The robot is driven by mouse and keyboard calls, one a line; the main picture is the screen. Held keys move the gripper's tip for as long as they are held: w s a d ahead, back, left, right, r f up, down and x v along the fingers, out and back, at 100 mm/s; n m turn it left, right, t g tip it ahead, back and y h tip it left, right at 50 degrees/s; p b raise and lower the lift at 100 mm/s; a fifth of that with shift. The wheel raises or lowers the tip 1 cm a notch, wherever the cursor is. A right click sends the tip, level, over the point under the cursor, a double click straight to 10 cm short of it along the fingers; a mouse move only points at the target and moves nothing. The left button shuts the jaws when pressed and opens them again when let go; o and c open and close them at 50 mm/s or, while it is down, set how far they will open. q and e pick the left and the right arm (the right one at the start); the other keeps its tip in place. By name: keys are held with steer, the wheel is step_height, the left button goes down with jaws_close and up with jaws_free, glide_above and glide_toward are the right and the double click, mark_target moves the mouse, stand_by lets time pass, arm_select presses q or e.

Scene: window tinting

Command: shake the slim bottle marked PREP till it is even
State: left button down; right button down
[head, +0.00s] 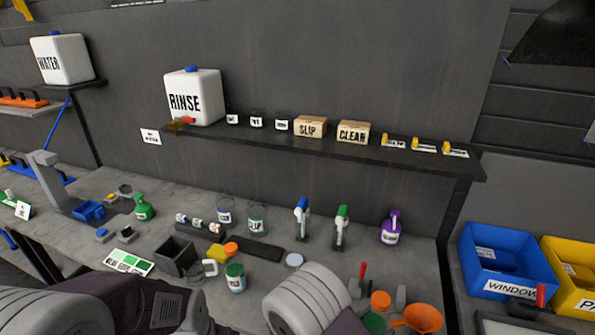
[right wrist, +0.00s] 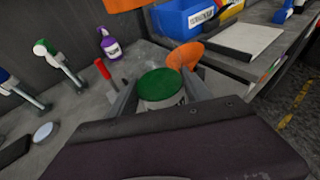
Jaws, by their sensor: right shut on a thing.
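My right gripper (head: 381,299) is at the bottom right of the head view, low over the front of the bench. In the right wrist view its two fingers stand on either side of a green-lidded container (right wrist: 160,84), and it is shut on it. The green lid also shows in the head view (head: 375,322). The container's label is hidden, so I cannot tell whether it is the slim PREP bottle. No PREP marking is readable on any bottle in view. My left arm crosses the bottom left, and its gripper is out of view.
An orange funnel (head: 425,318) is close right of the gripper, and a red-handled tool (head: 362,270) is just behind. Spray bottles (head: 301,219) and a purple bottle (head: 391,228) stand farther back. A blue bin (head: 506,262) is at right. A shelf (head: 400,157) overhangs the bench.

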mark_target(371, 321)
step_height(371, 321, up, 5)
steer(key=shift+w+a+r, duration=0.1)
steer(key=shift+w, duration=0.05)
steer(key=shift+s, duration=0.3)
steer(key=f, duration=0.7)
steer(key=shift+s+d+f, duration=0.25)
steer(key=shift+s+d, duration=0.1)
steer(key=shift+s, duration=0.05)
steer(key=shift+w+a+f, duration=0.1)
steer(key=shift+w+f, duration=0.05)
steer(key=shift+f, duration=0.15)
steer(key=shift+w+a, duration=0.15)
steer(key=shift+w, duration=0.25)
steer(key=shift+s, duration=0.3)
